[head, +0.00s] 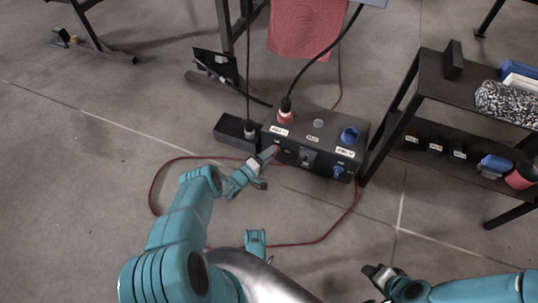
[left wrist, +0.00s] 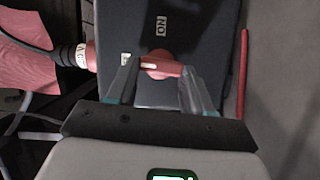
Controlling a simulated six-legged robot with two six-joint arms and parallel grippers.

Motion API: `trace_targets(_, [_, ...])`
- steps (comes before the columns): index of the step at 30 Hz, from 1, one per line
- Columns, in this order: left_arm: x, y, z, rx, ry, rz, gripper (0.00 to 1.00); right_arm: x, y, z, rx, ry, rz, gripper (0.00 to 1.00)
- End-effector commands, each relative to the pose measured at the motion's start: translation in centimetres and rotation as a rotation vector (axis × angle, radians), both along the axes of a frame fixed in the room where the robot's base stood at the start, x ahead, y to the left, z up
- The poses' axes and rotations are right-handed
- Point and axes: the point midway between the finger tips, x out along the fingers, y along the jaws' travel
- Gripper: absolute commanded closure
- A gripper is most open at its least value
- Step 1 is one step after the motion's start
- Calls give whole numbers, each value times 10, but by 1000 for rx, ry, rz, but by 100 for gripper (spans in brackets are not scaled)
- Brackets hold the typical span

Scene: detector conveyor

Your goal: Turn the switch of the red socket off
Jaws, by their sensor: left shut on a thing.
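A dark socket box (head: 318,130) stands on the floor in the head view. The red socket (head: 284,117) on its top left has a black-cabled plug in it. Its red switch (left wrist: 160,66) is on the box's front, at the left end. In the left wrist view the switch's bar lies roughly crosswise, with an ON label (left wrist: 161,25) above it and another label, unreadable, at its left. My left gripper (head: 269,155) is shut on the red switch, one finger on each side. My right gripper (head: 378,277) is low in the head view, away from the box; its jaw opening is unclear.
The box also has a blue socket (head: 350,135), a blue switch (head: 337,171) and a black middle switch (head: 308,157). A black shelf (head: 430,90) stands close at the right. A smaller black box (head: 236,131) adjoins at the left. A red cable (head: 152,190) loops over the floor.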

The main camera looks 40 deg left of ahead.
Motion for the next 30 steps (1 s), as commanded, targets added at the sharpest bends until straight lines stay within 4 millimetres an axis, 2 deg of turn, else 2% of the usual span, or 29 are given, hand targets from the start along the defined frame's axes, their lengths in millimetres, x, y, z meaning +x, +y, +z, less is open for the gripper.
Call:
trace_targets(10, [2, 1, 0, -110, -29, 3, 79, 0, 0, 0, 0, 0, 0, 57])
trace_targets(25, [2, 2, 0, -127, -33, 4, 79, 0, 0, 0, 0, 0, 0, 57])
trace_targets(26, [2, 2, 0, -127, -33, 5, 42, 0, 0, 0, 0, 0, 0, 57])
trace_targets(27, [2, 2, 0, -127, -33, 5, 29, 0, 0, 0, 0, 0, 0, 57])
trace_targets(28, [1, 2, 0, -127, -33, 4, 23, 0, 0, 0, 0, 0, 0, 57])
trace_targets(30, [1, 2, -1, -126, -32, 4, 23, 0, 0, 0, 0, 0, 0, 57])
